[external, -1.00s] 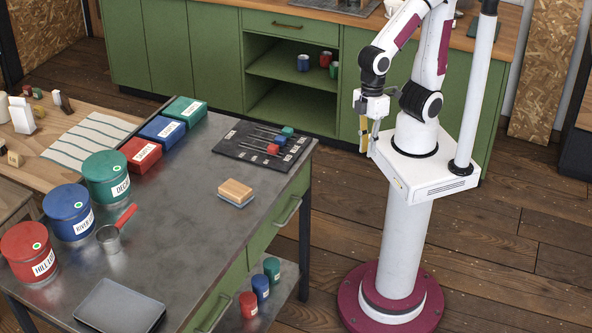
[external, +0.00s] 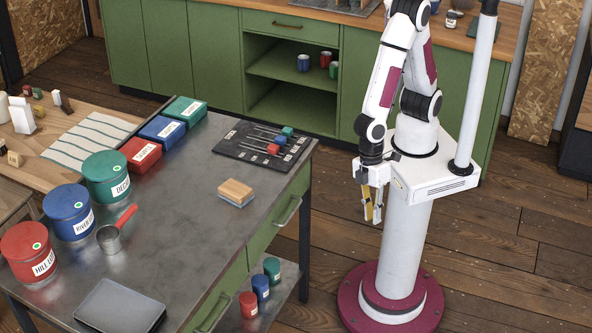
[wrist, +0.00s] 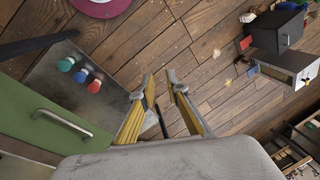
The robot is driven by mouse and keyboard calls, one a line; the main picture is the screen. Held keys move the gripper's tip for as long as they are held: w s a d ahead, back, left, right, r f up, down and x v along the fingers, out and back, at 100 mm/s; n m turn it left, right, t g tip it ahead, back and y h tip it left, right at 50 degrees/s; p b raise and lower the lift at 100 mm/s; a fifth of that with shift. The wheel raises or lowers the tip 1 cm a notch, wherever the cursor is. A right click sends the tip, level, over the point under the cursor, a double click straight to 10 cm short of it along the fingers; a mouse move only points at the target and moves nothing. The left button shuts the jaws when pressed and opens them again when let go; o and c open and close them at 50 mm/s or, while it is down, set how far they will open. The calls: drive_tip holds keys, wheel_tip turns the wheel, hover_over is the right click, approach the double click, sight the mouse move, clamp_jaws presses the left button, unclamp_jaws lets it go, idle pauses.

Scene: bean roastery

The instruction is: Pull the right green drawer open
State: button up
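The work table has two green drawers on the side facing me, each with a metal bar handle. The farther one by the far leg, the right drawer as I face it (external: 263,238), looks shut, its handle (external: 288,210) on its front. My gripper (external: 373,219) is open and empty, pointing down, apart from the handle. Its yellow-sided fingers (wrist: 160,88) stand apart over the floor.
Red, blue and green jars (external: 262,287) stand on the table's lower shelf. A dark table leg (external: 305,245) is beside the right drawer. Sponge-like blocks (external: 235,193) lie on the tabletop (external: 200,240). Wooden floor (external: 335,215) lies clear between table and arm.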

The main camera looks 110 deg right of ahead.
drive_tip(key=w+a+f, duration=0.1)
drive_tip(key=a+f, duration=0.2)
drive_tip(key=f, duration=0.3)
drive_tip(key=n+t+h, duration=0.5)
drive_tip(key=t+h, duration=0.6)
drive_tip(key=h, duration=0.3)
approach(292, 213)
drive_tip(key=d, duration=0.3)
drive_tip(key=shift+w+a+f, duration=0.25)
drive_tip(key=shift+w+f, duration=0.2)
drive_tip(key=shift+w, duration=0.1)
drive_tip(key=shift+x, duration=3.8)
